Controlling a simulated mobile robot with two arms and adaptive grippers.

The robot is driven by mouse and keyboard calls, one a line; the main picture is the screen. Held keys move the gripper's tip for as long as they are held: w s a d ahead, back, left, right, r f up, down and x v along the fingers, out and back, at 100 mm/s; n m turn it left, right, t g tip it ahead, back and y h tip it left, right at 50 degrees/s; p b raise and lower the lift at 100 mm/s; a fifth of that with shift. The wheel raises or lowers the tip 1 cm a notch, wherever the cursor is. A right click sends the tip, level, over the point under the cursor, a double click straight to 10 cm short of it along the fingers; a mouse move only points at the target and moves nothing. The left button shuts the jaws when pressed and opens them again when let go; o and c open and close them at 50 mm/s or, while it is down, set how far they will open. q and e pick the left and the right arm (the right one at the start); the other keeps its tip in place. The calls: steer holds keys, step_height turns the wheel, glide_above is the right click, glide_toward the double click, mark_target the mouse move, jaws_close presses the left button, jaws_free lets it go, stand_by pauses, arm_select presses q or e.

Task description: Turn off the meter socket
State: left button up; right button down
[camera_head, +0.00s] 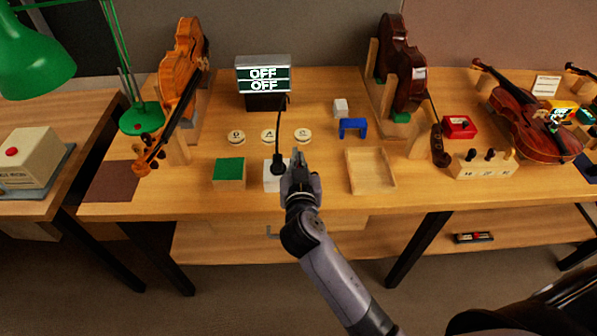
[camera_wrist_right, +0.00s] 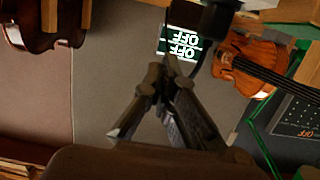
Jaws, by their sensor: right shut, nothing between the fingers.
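The meter (camera_head: 263,75) stands at the back of the bench, and its screen reads OFF on two lines. It also shows upside down in the right wrist view (camera_wrist_right: 181,44). A black cord runs from the meter down to a black plug (camera_head: 278,166) in the white socket box (camera_head: 272,183) near the bench's front edge. My right gripper (camera_head: 299,160) is shut and empty, just right of the socket box, and hides part of it. I cannot tell whether it touches the box. The socket's switch is not visible. My left gripper is not in view.
A green-topped block (camera_head: 229,170) lies left of the socket box, and an empty wooden tray (camera_head: 371,171) lies to its right. Round discs (camera_head: 269,135) lie behind it. Violins (camera_head: 183,75) stand or lie at both sides. A blue bracket (camera_head: 352,127) sits behind the tray.

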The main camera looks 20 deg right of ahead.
steer(key=v, duration=0.2)
steer(key=b+v, duration=0.1)
steer(key=v, duration=0.2)
steer(key=shift+d+r, duration=0.25)
steer(key=shift+r, duration=0.15)
